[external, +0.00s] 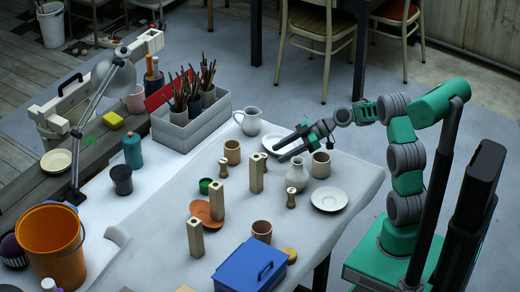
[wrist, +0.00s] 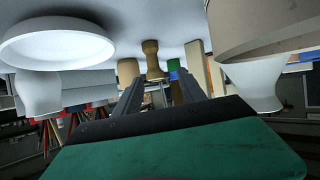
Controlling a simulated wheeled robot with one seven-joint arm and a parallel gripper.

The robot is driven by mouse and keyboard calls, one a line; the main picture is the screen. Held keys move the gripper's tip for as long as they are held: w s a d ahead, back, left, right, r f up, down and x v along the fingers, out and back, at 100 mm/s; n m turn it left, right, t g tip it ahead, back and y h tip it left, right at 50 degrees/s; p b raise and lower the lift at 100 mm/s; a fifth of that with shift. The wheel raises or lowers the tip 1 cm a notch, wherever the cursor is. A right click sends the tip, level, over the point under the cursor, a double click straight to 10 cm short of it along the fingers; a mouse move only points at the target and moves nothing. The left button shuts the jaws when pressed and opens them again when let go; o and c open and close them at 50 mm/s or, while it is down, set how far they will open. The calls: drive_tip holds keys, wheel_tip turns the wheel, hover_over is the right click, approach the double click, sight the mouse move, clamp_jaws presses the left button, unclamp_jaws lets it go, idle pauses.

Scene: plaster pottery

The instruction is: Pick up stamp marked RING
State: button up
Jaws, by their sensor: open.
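Two small wooden knob-shaped stamps stand on the table: one (external: 223,167) near the brown cup, one (external: 291,198) in front of the white vase. No RING marking is legible on either. Tall pale blocks also stand there (external: 256,174), (external: 217,202), (external: 195,237); any marks on them are unreadable. My gripper (external: 279,152) is open and empty, pointing left above the table's far part, right of the first stamp and apart from it. In the wrist view, which looks upside down, a knob-shaped stamp (wrist: 152,58) shows ahead between the fingers.
A white pitcher (external: 249,121), brown cup (external: 232,152), white vase (external: 297,175) and grey cup (external: 320,164) stand close around my gripper.

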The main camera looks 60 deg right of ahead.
drive_tip(key=shift+w+d+f+m, duration=0.2)
drive_tip(key=shift+d+f+m, duration=0.1)
drive_tip(key=shift+d+f, duration=0.35)
drive_tip(key=shift+w+a+f+t, duration=0.15)
drive_tip(key=shift+a+f+t, duration=0.05)
drive_tip(key=shift+f+t, duration=0.1)
drive_tip(key=x, duration=0.7)
drive_tip(key=shift+w+a+r, duration=0.2)
drive_tip(key=shift+a, duration=0.1)
drive_tip(key=shift+c, duration=0.2)
clamp_jaws()
